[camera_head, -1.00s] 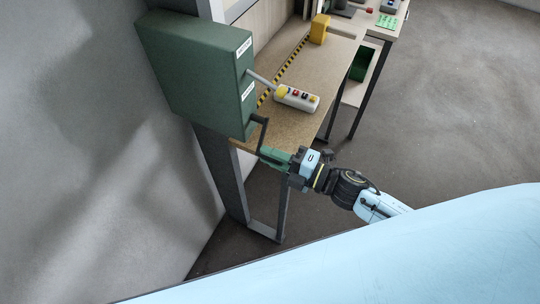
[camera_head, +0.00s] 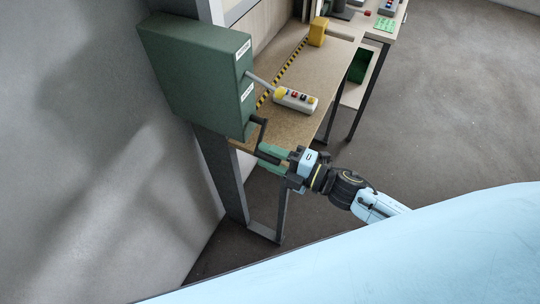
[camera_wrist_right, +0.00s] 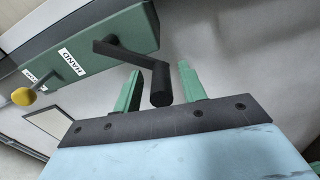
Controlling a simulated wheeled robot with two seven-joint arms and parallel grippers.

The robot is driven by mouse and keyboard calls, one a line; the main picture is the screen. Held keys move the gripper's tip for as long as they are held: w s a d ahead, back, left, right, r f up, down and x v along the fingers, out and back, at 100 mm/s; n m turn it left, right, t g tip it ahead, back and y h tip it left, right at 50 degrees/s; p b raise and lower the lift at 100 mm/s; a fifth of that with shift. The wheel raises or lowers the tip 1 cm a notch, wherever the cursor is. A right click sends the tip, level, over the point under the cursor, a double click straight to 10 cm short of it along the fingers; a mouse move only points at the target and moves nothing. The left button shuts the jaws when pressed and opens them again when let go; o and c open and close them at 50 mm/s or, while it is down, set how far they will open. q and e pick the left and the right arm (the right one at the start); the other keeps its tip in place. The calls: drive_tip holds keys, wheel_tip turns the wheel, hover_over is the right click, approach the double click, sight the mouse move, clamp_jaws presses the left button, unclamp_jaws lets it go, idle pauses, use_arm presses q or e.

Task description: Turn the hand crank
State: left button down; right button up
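The black hand crank (camera_head: 262,132) sticks out from the lower front of the green box (camera_head: 190,75). In the right wrist view the crank's arm and grip (camera_wrist_right: 160,84) show below a label reading HAND. My right gripper (camera_head: 269,157) is at the crank's grip. Its two green fingers (camera_wrist_right: 160,88) are spread, one on each side of the grip's end, with gaps visible on both sides. My left gripper is not in view.
A lever with a yellow knob (camera_head: 280,92) extends from the box above the crank; the knob also shows in the wrist view (camera_wrist_right: 23,97). A button box (camera_head: 297,100) lies on the workbench (camera_head: 290,128). A yellow block (camera_head: 318,32) stands farther back.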

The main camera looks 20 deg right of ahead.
drive_tip(key=shift+s+d, duration=0.1)
drive_tip(key=shift+s+d+f, duration=0.1)
drive_tip(key=shift+s+d, duration=0.1)
drive_tip(key=shift+s, duration=0.05)
drive_tip(key=b+v, duration=0.2)
drive_tip(key=v, duration=1)
drive_tip(key=shift+s+d+b, duration=0.15)
drive_tip(key=shift+s+b, duration=0.05)
drive_tip(key=shift+b, duration=0.1)
idle(1.2)
